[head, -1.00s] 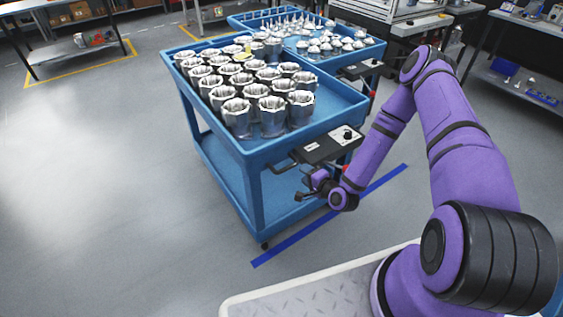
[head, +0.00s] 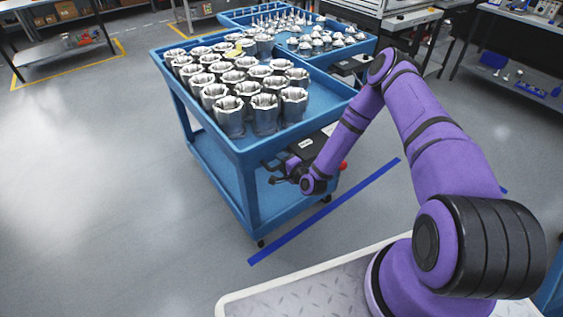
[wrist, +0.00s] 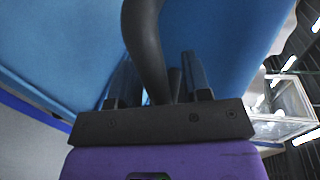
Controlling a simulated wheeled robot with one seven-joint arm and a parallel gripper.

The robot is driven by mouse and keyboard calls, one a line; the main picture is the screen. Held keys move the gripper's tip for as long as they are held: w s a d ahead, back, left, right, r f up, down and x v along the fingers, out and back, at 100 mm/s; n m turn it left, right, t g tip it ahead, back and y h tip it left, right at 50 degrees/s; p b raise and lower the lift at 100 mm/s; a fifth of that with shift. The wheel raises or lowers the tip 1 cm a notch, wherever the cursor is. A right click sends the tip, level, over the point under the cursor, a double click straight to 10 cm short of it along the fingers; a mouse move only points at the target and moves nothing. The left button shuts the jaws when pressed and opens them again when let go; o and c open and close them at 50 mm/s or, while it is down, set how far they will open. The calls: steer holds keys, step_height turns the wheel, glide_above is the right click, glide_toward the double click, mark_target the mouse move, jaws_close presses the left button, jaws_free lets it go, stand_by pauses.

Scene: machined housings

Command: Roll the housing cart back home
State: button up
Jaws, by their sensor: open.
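The housing cart (head: 252,192) is a blue two-tier cart, its top tray filled with rows of silver machined housings (head: 229,114). A black push handle (head: 268,164) and a dark control box (head: 306,144) are at its near right end. My gripper (head: 277,177) is at this handle, partly hidden by my arm. In the wrist view, my gripper (wrist: 160,85) has its two fingers apart, with a dark curved bar (wrist: 146,35), seemingly the handle, between or in front of them. I cannot tell whether they touch it. The cart's blue body fills the view behind.
A blue floor line (head: 325,212) runs past the cart's near end. A second blue cart (head: 345,54) with small metal parts stands behind. A shelf table (head: 62,48) is at the far left. The grey floor to the left is clear.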

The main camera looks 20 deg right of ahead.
steer(key=shift+w+a, duration=0.1)
steer(key=shift+w, duration=0.15)
jaws_close()
steer(key=shift+w, duration=0.1)
